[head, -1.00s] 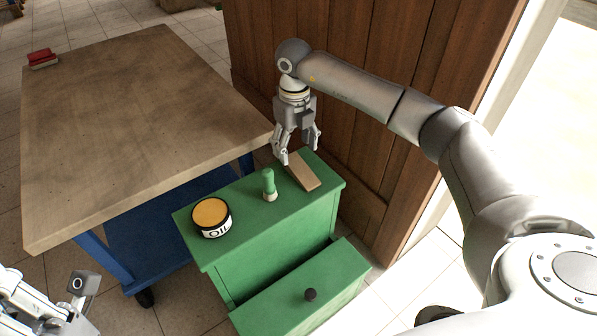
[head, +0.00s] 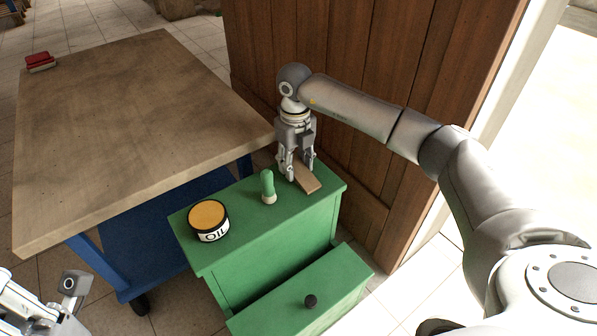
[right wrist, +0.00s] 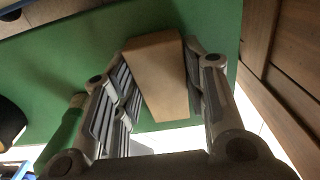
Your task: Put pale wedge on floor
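The pale wedge (head: 307,181), a light wooden block, lies on the green cabinet's top near its back right corner. My right gripper (head: 299,172) points down over it, with a finger on each side. In the right wrist view the wedge (right wrist: 158,80) fills the space between the fingers (right wrist: 160,95), and the pads look pressed against its sides. The wedge shows no clear lift off the cabinet. Tiled floor (head: 180,290) shows around the cabinet.
The green cabinet (head: 265,262) has its drawer (head: 335,290) pulled out. An oil tin (head: 209,222) and a green-and-cream bottle-like object (head: 268,187) stand left of the wedge. A wooden-topped table (head: 130,130) is at left, with a red object (head: 40,61). A wooden door (head: 350,60) stands behind.

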